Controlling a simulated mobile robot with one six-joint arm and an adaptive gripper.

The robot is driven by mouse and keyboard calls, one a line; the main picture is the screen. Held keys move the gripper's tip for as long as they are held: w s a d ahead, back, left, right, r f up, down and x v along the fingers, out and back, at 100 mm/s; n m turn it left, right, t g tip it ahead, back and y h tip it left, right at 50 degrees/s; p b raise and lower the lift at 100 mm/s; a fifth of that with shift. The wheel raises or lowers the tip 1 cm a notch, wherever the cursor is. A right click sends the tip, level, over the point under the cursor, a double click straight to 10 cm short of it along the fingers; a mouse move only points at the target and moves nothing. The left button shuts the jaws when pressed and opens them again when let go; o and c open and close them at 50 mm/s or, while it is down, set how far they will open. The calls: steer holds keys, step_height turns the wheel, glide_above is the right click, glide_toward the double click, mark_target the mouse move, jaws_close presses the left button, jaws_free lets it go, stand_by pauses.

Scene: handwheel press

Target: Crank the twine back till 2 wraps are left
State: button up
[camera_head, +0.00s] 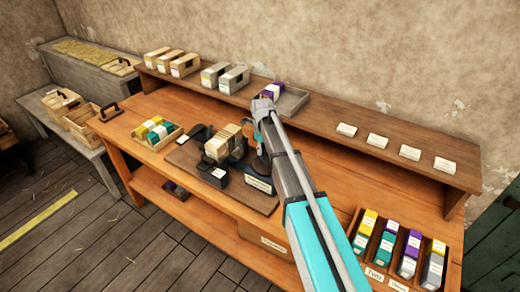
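A small dark press (238,150) stands on a dark baseboard (240,195) in the middle of the orange bench. Pale cream, block-like material (216,148) shows at the press; whether this is the twine, and how many wraps there are, is too small to tell. My arm reaches in from the lower right and bends down by the right side of the press. My gripper (260,162) seems to be the dark part there, largely hidden by my own arm. Its fingers, and any contact with a handwheel or crank, cannot be made out.
A tray of coloured blocks (154,134) sits left of the baseboard. The back shelf (325,128) carries cream and grey boxes, a grey tray (292,101) and several white labels. A sorted rack (401,252) stands at the right end. Crates (83,122) are on the left bench.

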jaws_close()
steer(key=shift+a, duration=0.35)
steer(key=shift+d, duration=0.3)
